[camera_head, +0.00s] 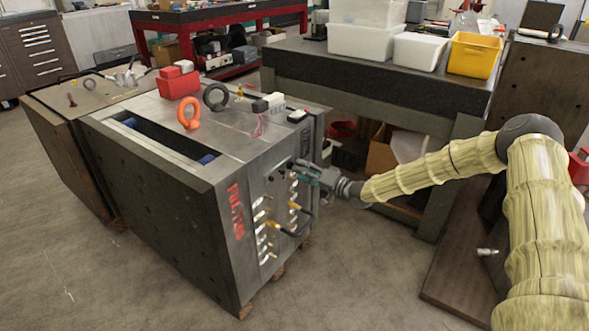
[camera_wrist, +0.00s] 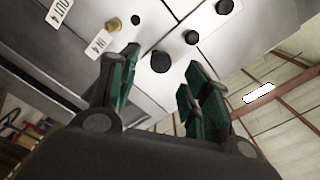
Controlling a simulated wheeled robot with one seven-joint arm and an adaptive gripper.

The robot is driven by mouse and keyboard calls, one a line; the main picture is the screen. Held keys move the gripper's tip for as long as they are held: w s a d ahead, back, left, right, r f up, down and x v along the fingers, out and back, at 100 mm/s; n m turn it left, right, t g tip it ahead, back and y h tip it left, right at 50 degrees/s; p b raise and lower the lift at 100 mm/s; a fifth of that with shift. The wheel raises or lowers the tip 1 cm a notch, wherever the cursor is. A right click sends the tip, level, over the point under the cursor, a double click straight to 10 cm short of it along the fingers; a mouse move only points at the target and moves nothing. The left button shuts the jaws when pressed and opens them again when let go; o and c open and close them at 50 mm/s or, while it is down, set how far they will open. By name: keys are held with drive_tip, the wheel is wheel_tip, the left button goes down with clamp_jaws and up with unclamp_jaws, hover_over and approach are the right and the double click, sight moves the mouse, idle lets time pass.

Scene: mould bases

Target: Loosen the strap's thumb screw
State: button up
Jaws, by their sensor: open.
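In the wrist view a round black knob (camera_wrist: 160,62) shows between and beyond my fingertips, with two smaller black knobs (camera_wrist: 191,37) (camera_wrist: 224,6) up and right. I cannot tell which is the strap's thumb screw, and the strap is not clearly distinguishable. My gripper (camera_wrist: 158,70) is open, its green-padded fingers apart with nothing between them. In the head view my gripper (camera_head: 308,174) is close to that face's upper part.
A brass fitting (camera_wrist: 114,24) and white "IN 4" tag (camera_wrist: 92,43) are near the left finger. An orange lifting eye (camera_head: 188,113) and red box (camera_head: 177,82) sit on top. A workbench (camera_head: 370,75) stands behind.

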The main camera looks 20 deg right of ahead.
sight(292, 166)
drive_tip(key=shift+x, duration=1.95)
drive_tip(key=c, duration=1.1)
